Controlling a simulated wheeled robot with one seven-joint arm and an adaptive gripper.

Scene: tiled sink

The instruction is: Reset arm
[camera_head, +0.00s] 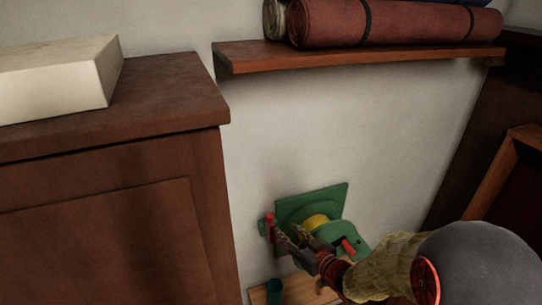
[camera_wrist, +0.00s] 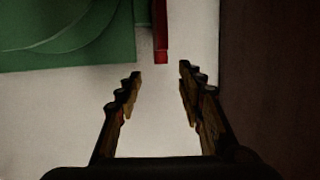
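My gripper (camera_head: 290,238) is in front of a green wall-mounted device in the head view. In the wrist view my gripper (camera_wrist: 161,71) has its two fingers apart with nothing between them. The green device (camera_head: 335,200) has a yellow round part (camera_head: 316,221) and a red handle (camera_head: 268,226) on its left side. In the wrist view the green device (camera_wrist: 65,35) fills the upper left, and the red handle (camera_wrist: 161,35) hangs just beyond the fingertips. My arm and gripper hide part of the device in the head view.
A brown cabinet (camera_head: 110,210) with a pale block (camera_head: 60,78) on top stands at the left. A small green cup (camera_head: 275,291) stands on a low wooden ledge below. The white wall between is bare.

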